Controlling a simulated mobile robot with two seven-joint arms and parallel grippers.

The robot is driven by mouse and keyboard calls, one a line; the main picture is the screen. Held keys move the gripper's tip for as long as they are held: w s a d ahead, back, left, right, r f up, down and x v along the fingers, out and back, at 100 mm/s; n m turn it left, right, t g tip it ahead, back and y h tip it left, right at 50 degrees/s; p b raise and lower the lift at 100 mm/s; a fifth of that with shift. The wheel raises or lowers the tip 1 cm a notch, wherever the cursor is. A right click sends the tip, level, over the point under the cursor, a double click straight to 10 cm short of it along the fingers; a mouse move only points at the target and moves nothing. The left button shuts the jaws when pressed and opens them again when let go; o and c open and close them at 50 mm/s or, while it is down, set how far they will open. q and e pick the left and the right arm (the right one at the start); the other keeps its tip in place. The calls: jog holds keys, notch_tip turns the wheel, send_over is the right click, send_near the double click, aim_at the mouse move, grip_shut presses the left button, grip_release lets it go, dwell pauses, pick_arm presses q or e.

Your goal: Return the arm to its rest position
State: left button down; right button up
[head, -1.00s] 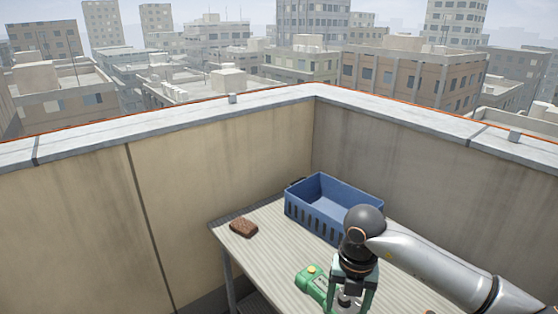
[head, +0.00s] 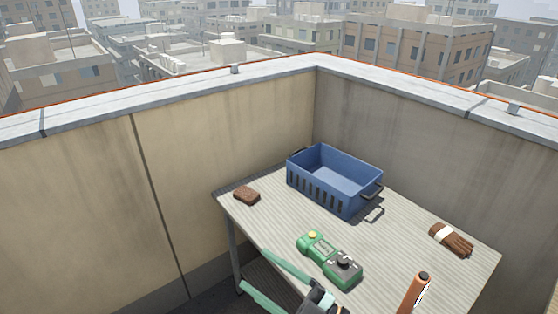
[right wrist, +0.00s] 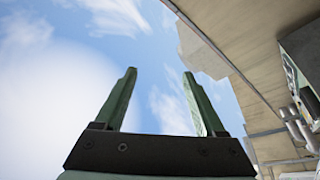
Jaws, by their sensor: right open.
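My right gripper (head: 253,268) is low at the front left edge of the table in the head view, its two green fingers pointing to the upper left. They are spread apart with nothing between them. In the right wrist view, the fingers (right wrist: 160,95) are also apart, with cloudy sky between them. Most of my right arm is outside the head view. My left gripper is not in view.
The slatted table (head: 270,222) holds a blue crate (head: 345,196), brown block (head: 246,195), green device (head: 320,245), brown gloves (head: 452,240) and an orange cylinder (head: 413,293). Parapet walls (head: 215,150) meet behind it.

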jog(key=w+d+f+m+t+h, duration=0.1)
jog(key=d+f+m+t+h, duration=0.4)
jog(key=d+f+m+h, duration=0.4)
jog(key=s+d+f+m+g+h, duration=0.3)
jog(key=s+d+f+m, duration=0.1)
jog(key=s+f, duration=0.3)
jog(key=s+d+f+m+g+h, duration=0.3)
jog(key=s+d+f, duration=0.3)
jog(key=f, duration=0.5)
jog(key=shift+s+d+m+h+p, duration=0.15)
jog(key=shift+s+m+h+p, duration=0.2)
jog(key=shift+s+m+h, duration=0.4)
